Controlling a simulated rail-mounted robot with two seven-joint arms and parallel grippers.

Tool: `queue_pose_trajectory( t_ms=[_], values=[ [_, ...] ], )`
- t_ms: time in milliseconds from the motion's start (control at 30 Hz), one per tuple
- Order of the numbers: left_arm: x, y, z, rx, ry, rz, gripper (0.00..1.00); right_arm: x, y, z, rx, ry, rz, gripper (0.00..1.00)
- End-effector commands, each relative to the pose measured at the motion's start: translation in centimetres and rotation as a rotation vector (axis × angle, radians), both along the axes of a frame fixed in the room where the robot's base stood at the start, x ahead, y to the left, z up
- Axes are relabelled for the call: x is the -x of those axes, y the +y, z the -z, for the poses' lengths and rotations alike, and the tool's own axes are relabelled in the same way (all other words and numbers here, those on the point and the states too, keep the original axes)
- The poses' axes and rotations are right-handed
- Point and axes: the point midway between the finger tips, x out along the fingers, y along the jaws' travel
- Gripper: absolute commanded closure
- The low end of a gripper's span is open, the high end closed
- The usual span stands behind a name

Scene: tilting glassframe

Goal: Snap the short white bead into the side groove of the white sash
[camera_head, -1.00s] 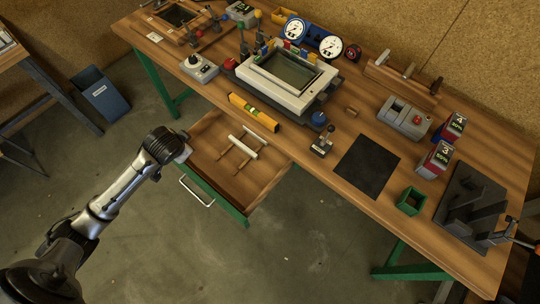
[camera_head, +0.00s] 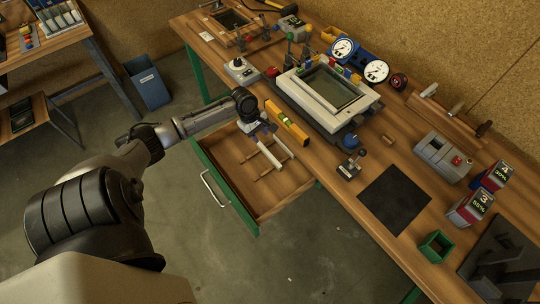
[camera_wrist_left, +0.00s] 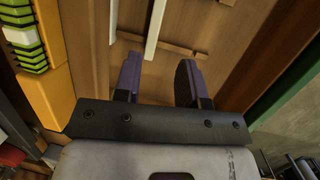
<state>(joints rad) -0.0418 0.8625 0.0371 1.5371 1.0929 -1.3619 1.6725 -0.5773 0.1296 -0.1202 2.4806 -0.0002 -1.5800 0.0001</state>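The short white bead (camera_head: 270,156) lies in the open drawer across thin wooden strips. It also shows in the left wrist view (camera_wrist_left: 155,28), ahead of and between my fingers. My left gripper (camera_head: 262,130) is over the drawer's back part, close to the bead's near-table end. In the left wrist view its two dark fingers (camera_wrist_left: 158,66) are apart with nothing between the tips. The white sash (camera_head: 309,100) is in a dark fixture on the bench, around a glass-like panel. Its side groove cannot be made out. My right gripper is out of view.
The drawer (camera_head: 285,204) is pulled out, with a raised front. A yellow-orange level (camera_head: 287,122) lies at the bench edge beside my left gripper. Gauges (camera_head: 376,71) stand behind the sash. A black mat (camera_head: 394,199) lies bare to the right.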

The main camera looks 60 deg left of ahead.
Motion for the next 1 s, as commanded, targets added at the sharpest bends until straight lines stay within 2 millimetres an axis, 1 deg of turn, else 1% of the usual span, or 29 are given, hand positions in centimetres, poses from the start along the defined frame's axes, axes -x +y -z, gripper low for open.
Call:
queue_pose_trajectory(
  t_ms=[200,400,500,733,1000],
  values=[
    [-0.6,-0.8,3.7,0.004,0.004,-0.014,0.62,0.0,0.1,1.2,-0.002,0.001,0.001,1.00],
    [-1.2,-1.4,6.5,0.003,0.004,-0.011,0.62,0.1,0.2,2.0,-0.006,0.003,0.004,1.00],
    [-1.4,-1.6,7.3,0.002,0.002,-0.011,0.62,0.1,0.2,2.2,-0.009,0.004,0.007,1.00],
    [-1.6,-1.8,8.3,0.002,0.003,-0.009,0.62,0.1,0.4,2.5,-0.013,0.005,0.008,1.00],
    [-2.4,-2.1,11.7,0.001,0.004,-0.009,0.62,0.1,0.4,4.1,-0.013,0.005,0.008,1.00]
  ],
)
